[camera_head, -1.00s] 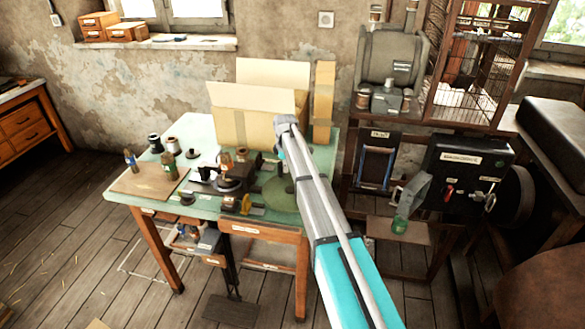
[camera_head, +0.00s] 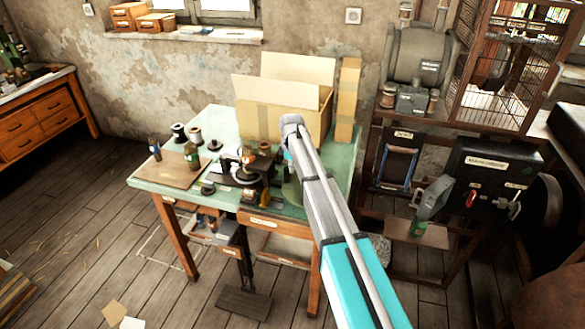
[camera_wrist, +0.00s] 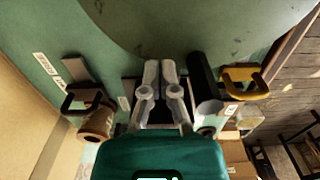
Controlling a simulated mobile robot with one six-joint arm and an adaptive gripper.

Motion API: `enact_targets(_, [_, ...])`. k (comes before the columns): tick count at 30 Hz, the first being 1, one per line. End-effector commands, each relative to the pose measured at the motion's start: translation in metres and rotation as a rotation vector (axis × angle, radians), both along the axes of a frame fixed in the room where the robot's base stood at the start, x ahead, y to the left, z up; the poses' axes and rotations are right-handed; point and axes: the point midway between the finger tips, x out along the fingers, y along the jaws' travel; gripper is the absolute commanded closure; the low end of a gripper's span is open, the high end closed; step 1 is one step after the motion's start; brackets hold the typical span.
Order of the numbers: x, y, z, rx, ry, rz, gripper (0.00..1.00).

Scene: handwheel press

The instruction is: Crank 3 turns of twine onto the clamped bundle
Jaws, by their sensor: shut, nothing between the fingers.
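In the head view a dark winding machine (camera_head: 247,170) with a brown top piece stands near the front of the green table (camera_head: 143,178). I cannot make out a clamped bundle or twine on it. My arm reaches over the table's right side and hides part of it; my gripper is hidden there. In the wrist view my gripper (camera_wrist: 160,70) is shut and empty, pointing at the tabletop. A black upright cylinder (camera_wrist: 203,78) is close to its right, with a yellow handle (camera_wrist: 244,83) beyond. A black bracket (camera_wrist: 84,98) and a brown spool (camera_wrist: 97,122) are to its left.
Spools (camera_head: 195,134) stand behind. An open cardboard box (camera_head: 262,118) fills the table's back. A shelf with a black box (camera_head: 487,172) is at right.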

Motion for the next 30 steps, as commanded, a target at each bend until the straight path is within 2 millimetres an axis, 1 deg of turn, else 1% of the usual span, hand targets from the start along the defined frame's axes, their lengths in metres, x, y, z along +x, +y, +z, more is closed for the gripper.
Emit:
enact_targets(12, [0.016, -0.006, 0.000, 0.000, 0.000, 0.000, 1.00])
enact_targets(25, [0.017, -0.007, 0.000, 0.000, 0.000, 0.000, 1.00])
enact_targets(30, [0.017, -0.007, 0.007, 0.000, 0.000, 0.000, 1.00])
